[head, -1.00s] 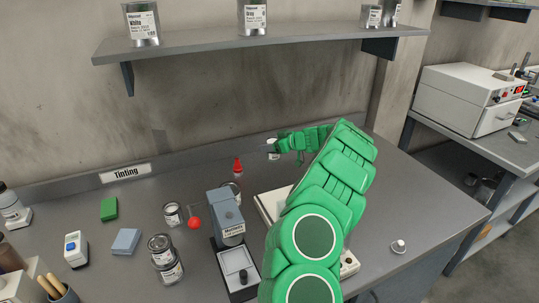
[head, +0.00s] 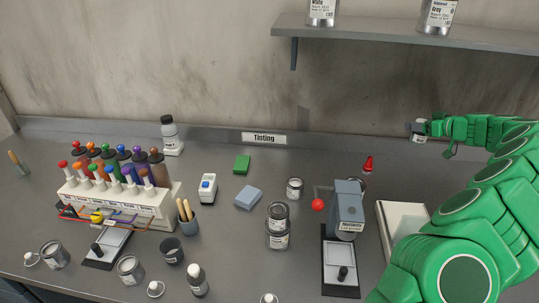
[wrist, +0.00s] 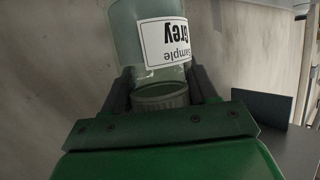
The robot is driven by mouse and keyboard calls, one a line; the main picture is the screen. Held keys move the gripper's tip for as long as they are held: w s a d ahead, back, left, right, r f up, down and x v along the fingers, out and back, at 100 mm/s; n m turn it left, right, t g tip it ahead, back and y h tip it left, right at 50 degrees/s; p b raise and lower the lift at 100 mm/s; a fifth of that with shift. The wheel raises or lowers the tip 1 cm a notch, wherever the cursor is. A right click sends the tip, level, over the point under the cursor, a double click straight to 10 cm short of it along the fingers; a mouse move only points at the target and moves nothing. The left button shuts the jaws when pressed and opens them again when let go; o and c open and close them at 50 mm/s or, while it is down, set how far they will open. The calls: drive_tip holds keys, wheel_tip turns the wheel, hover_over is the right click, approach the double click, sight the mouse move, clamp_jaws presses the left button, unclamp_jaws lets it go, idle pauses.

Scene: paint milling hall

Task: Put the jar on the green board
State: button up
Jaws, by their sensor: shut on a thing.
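My gripper (head: 424,131) is shut on a small jar (head: 417,127) at the right of the head view, in front of the back wall. In the wrist view the jar (wrist: 150,35) is clear with a white label reading "Sample Grey", upside down in the picture. Its ribbed end sits between the two dark fingers. The green board (head: 242,164) is a small flat green piece on the bench, left of centre, below the Tinting sign. Its top looks bare. The jar is well to the right of it and apart from it.
A blue block (head: 248,198), a white device (head: 207,187) and a small jar (head: 294,188) stand around the green board. Stacked tins (head: 278,225), a grey machine with a red ball (head: 348,210) and a red cone (head: 369,163) stand between board and gripper. A shelf (head: 420,33) overhangs.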

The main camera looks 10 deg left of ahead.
drive_tip(key=a+f+n+g+y, duration=0.2)
drive_tip(key=a+n+g+y, duration=0.1)
drive_tip(key=a, duration=2.9)
drive_tip(key=s+a+n+g+y, duration=0.15)
drive_tip(key=s+a, duration=0.45)
drive_tip(key=a, duration=0.7)
drive_tip(key=s+a+n+g, duration=0.15)
drive_tip(key=s+a, duration=0.35)
drive_tip(key=a, duration=0.8)
hover_over(238, 161)
wheel_tip(238, 161, down, 10)
drive_tip(key=shift+s+d, duration=0.2)
drive_tip(key=shift+s, duration=0.05)
drive_tip(key=shift+w+f, duration=0.1)
drive_tip(key=shift+f, duration=0.1)
drive_tip(key=shift+w+a+f, duration=0.1)
drive_tip(key=shift+f, duration=0.8)
drive_tip(key=shift+w+a+f, duration=0.1)
drive_tip(key=shift+f, duration=0.75)
drive_tip(key=shift+f, duration=0.1)
